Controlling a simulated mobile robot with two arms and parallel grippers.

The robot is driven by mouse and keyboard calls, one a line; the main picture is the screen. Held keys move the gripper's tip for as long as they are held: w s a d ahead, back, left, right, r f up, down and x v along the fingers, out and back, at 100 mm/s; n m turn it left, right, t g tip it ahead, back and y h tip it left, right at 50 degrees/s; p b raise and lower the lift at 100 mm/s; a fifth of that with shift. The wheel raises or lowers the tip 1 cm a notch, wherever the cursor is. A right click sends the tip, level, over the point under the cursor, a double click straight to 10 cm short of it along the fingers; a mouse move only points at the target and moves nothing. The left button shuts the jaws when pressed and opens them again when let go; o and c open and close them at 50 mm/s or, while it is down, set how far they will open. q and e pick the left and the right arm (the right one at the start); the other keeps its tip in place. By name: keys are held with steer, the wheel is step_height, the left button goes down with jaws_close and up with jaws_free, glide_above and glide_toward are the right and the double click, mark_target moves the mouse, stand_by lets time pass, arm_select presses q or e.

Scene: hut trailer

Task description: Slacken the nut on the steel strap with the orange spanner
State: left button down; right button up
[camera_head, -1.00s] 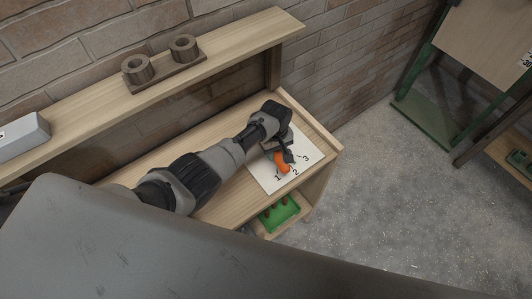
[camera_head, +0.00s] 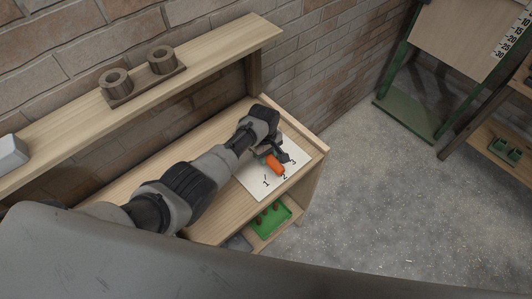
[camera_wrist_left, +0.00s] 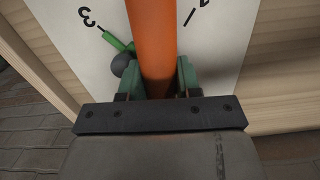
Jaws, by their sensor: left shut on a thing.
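The orange spanner (camera_head: 274,166) is held over the white sheet on the bench, near the printed 2. In the left wrist view its orange handle (camera_wrist_left: 152,40) runs up between the green fingers and out of the top edge. My left gripper (camera_head: 268,156) is shut on this handle; in the wrist view its fingers (camera_wrist_left: 155,85) press both sides. The spanner's working end is not clear to see. I cannot make out the steel strap or its nut in these views. My right gripper is not in view.
The white sheet (camera_head: 255,186) bears 1, 2 and 3. A small green rod with a dark round end (camera_wrist_left: 120,58) is left of the handle. A green tray (camera_head: 272,222) sits below the bench top. A shelf (camera_head: 215,50) with two dark cylinders runs behind.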

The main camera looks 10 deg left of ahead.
arm_select(q)
steer(key=shift+w+r+p, duration=0.2)
steer(key=shift+r+p, duration=0.3)
steer(key=shift+r, duration=0.15)
steer(key=shift+w+r+p, duration=0.15)
steer(key=shift+r+p, duration=0.3)
steer(key=shift+r, duration=0.2)
steer(key=shift+s+r, duration=0.15)
steer(key=shift+r, duration=0.35)
steer(key=shift+s+r, duration=0.1)
steer(key=shift+r, duration=2.35)
